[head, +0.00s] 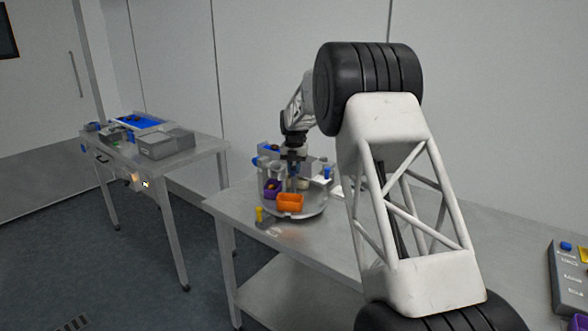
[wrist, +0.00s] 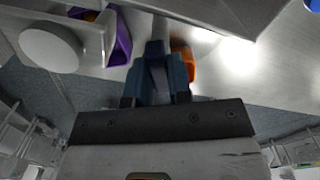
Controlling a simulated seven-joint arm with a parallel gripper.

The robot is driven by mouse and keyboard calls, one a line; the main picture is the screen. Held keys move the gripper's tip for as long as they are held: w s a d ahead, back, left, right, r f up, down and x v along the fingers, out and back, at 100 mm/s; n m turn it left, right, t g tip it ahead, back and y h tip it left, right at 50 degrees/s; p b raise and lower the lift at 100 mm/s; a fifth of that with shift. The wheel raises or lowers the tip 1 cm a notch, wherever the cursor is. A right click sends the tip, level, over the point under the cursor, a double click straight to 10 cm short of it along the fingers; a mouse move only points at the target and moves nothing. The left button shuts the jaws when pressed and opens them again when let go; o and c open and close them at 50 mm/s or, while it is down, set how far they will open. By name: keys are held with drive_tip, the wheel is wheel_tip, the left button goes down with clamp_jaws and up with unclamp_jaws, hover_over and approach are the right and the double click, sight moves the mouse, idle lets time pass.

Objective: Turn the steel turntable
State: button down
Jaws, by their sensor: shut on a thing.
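The steel turntable (head: 312,212) stands on the near steel table in the head view, with small bins on it. An orange bin (head: 290,203) sits at its front and a purple bin (head: 271,189) at its left. My gripper (head: 292,172) reaches down over the turntable, behind the orange bin. In the wrist view my gripper (wrist: 158,52) has its fingers close together, between the purple bin (wrist: 121,44) and the orange bin (wrist: 188,62). It is shut on what looks like a grey part of the turntable; the exact gripped part is mostly hidden by the fingers.
The steel table (head: 240,205) has bare room around the turntable. A small yellow item (head: 259,214) stands left of it. A grey labelled box (head: 568,278) is at the right edge. A second table (head: 205,146) at the left bears a grey box (head: 165,145) and a blue tray.

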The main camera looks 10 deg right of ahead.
drive_tip(key=shift+n, duration=1.1)
drive_tip(key=c, duration=1)
unclamp_jaws()
drive_tip(key=shift+c, duration=0.2)
drive_tip(key=shift+r, duration=0.15)
drive_tip(key=shift+r, duration=3.75)
